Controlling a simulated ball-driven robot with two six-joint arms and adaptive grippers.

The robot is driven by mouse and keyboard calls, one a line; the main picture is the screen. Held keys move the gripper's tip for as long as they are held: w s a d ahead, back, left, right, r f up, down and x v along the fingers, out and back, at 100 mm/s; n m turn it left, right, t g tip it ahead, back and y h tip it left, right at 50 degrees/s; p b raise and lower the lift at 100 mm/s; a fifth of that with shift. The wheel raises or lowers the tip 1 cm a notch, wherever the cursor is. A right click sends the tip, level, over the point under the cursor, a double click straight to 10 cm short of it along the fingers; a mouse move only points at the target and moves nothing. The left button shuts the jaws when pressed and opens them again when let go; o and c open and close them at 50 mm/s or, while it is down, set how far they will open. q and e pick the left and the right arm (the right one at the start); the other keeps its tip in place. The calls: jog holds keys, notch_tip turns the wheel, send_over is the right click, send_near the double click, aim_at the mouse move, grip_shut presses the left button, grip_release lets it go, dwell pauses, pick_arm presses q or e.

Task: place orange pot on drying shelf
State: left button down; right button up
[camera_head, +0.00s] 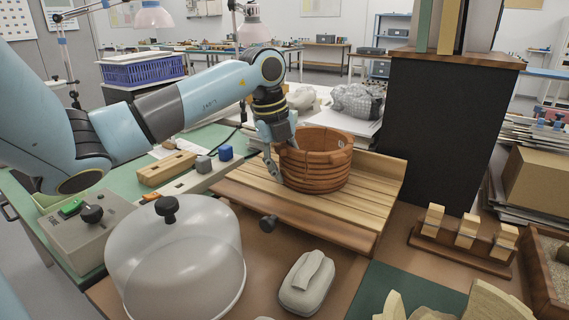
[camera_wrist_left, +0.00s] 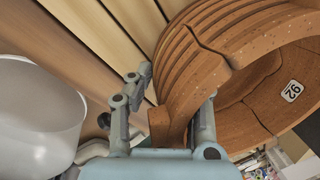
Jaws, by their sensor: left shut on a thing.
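The orange pot (camera_head: 318,165) is a ribbed terracotta vessel with cracks along its joins. It stands upright over the slatted wooden drying shelf (camera_head: 243,187), towards its back; I cannot tell whether its base touches the slats. My left gripper (camera_head: 277,163) is shut on the left side of the pot's wall. In the left wrist view the pot (camera_wrist_left: 190,62) has its wall between the two fingers of my left gripper (camera_wrist_left: 168,108), one inside and one outside. A label reading 92 (camera_wrist_left: 292,91) shows on its inner wall. My right gripper is out of view.
A clear dome (camera_head: 175,262) with a black knob stands left of the shelf's front. A grey lidded case (camera_head: 306,283) lies in front. A control box (camera_head: 82,232) is at left. A dark cabinet (camera_head: 437,135) and a rack of wooden blocks (camera_head: 462,247) stand right. The shelf's front slats are bare.

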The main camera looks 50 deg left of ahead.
pick_arm(q)
jog(key=shift+w, duration=0.1)
jog(key=c, duration=1.3)
grip_release()
jog(key=shift+o, duration=0.2)
jog(key=p+v, duration=0.1)
jog(key=v, duration=1.1)
jog(key=shift+p, duration=0.3)
jog(key=shift+d, duration=0.1)
